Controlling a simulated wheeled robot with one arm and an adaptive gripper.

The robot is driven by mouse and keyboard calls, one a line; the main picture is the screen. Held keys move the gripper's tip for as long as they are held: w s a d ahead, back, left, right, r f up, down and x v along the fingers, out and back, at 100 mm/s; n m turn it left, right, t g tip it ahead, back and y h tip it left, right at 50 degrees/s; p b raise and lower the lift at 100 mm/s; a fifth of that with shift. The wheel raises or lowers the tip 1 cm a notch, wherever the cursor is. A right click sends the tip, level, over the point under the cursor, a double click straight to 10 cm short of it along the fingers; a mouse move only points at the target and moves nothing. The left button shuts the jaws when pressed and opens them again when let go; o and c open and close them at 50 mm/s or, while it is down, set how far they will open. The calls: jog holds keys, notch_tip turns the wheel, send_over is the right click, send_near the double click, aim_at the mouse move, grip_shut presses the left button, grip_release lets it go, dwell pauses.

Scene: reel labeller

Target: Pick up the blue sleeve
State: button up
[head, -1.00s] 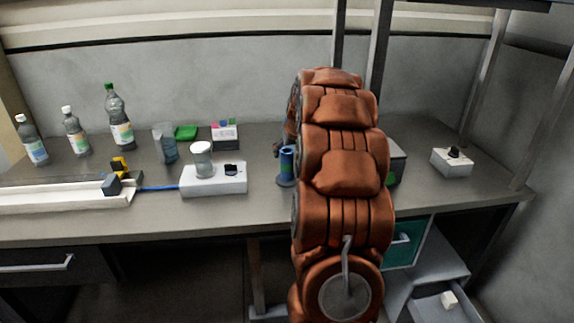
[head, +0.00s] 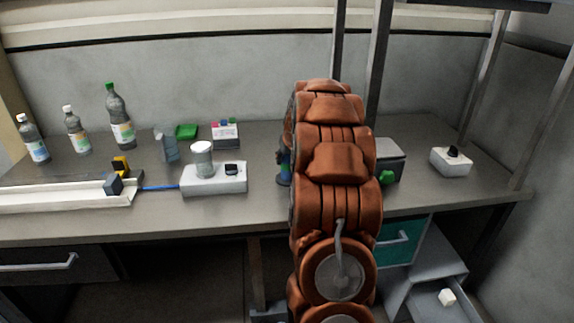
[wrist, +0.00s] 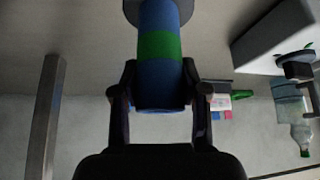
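The blue sleeve (wrist: 159,82) has a green band and stands between the fingers of my gripper (wrist: 159,70) in the wrist view. One fingertip is at each side of it, with no clear gap showing; whether they press on it cannot be told. The sleeve's far end meets a dark round base at the top of that view. In the head view the sleeve (head: 285,168) is upright on the desk, mostly hidden behind my orange arm, which also hides most of my gripper.
A white box (head: 215,182) with a jar on it stands left of the sleeve. A grey box (head: 390,150) is just right of my arm. Several bottles (head: 118,115), a clear cup (head: 165,142) and a white switch box (head: 451,163) are farther off. Metal posts rise behind.

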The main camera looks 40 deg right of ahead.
jog(key=c, duration=0.7)
notch_tip(320, 180, up, 10)
jog(key=shift+f+b, duration=0.25)
jog(key=shift+b, duration=0.65)
jog(key=shift+r+p, duration=1.15)
jog(key=shift+r, duration=2.6)
